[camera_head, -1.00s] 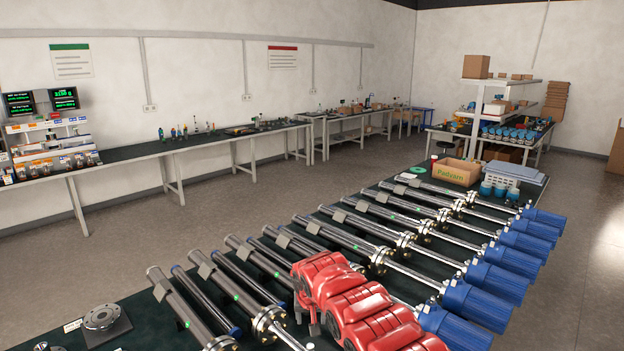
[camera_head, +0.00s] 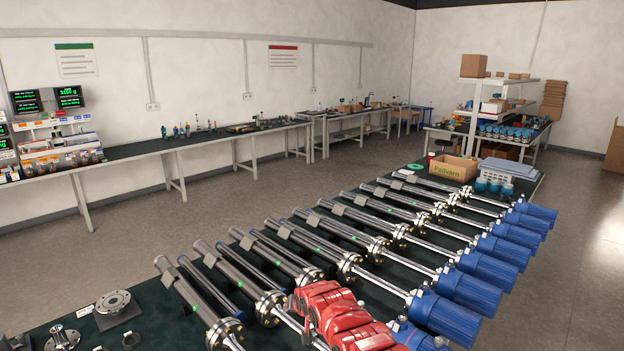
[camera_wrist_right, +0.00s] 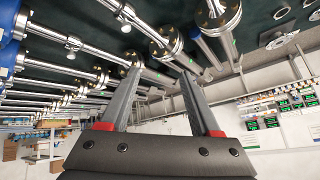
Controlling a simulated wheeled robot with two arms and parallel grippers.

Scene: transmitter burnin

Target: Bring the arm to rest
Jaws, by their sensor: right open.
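My red right arm (camera_head: 345,318) shows at the bottom of the head view, over the near part of the dark bench (camera_head: 150,335). Its gripper cannot be made out there. In the right wrist view, which is tilted and upside down, my right gripper (camera_wrist_right: 158,76) is open, with two grey fingers apart and nothing between them. Several long metal transmitters with blue housings (camera_head: 452,312) lie in a row on the bench. Their tubes and flanges (camera_wrist_right: 165,42) show beyond the fingers in the wrist view. My left gripper is not in view.
A cardboard box (camera_head: 453,168), blue-lidded jars (camera_head: 494,187) and a grey tray (camera_head: 508,170) stand at the bench's far end. A flanged disc (camera_head: 113,304) lies at the near left. Open floor (camera_head: 210,235) separates this bench from the wall bench.

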